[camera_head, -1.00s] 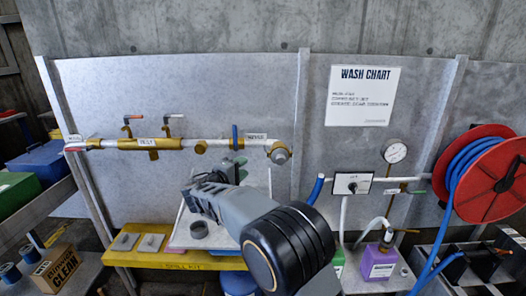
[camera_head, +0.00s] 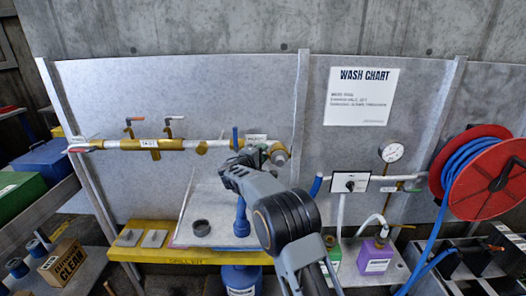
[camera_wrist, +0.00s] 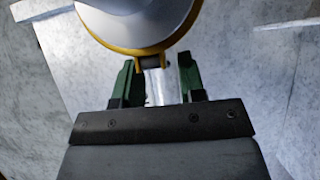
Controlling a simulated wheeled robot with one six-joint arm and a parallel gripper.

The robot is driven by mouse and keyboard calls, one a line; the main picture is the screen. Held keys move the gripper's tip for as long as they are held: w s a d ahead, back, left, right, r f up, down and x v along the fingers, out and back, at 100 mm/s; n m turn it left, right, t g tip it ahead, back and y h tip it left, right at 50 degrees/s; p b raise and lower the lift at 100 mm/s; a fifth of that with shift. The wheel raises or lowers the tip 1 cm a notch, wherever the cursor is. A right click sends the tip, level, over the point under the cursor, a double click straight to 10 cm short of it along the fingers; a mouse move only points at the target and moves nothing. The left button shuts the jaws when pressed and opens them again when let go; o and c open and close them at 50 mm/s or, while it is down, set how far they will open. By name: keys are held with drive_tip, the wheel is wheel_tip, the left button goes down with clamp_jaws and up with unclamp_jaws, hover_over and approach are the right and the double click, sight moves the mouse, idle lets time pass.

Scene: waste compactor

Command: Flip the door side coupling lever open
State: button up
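A pipe (camera_head: 200,144) runs along the panel to a rounded fitting with a brass collar (camera_head: 278,152) at its right end. My gripper (camera_head: 252,157) is just left of and below this end fitting in the head view, partly hidden by its own arm. In the wrist view, a large grey round body with a brass rim (camera_wrist: 145,50) fills the top. A silver lever-like tab (camera_wrist: 162,87) hangs from its bracket. My green gripper fingers (camera_wrist: 160,78) stand apart on both sides of the tab. Firm contact is not visible.
A blue-handled valve (camera_head: 235,138) is just left of the gripper. A yellow bench (camera_head: 190,257) with a black ring (camera_head: 201,228) is below. A gauge (camera_head: 391,151) and hose reel (camera_head: 485,175) are right.

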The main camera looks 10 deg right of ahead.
idle(0.3)
clamp_jaws()
drive_tip(key=shift+s+a+n+t+y+b, duration=0.3)
drive_tip(key=shift+n+t+y+b, duration=0.5)
drive_tip(key=shift+n+y+b, duration=1.7)
drive_tip(key=shift+s+a+n+t+y+b, duration=0.35)
drive_tip(key=shift+n+t+y+b, duration=0.6)
drive_tip(key=shift+y+b, duration=2.85)
drive_tip(key=shift+s+a+n+t+y+b, duration=0.15)
drive_tip(key=shift+s+n+t+y+b, duration=0.4)
drive_tip(key=shift+n+y+b, duration=2.75)
drive_tip(key=m+h+b, duration=0.2)
drive_tip(key=h+b, duration=0.1)
drive_tip(key=shift+m, duration=0.25)
unclamp_jaws()
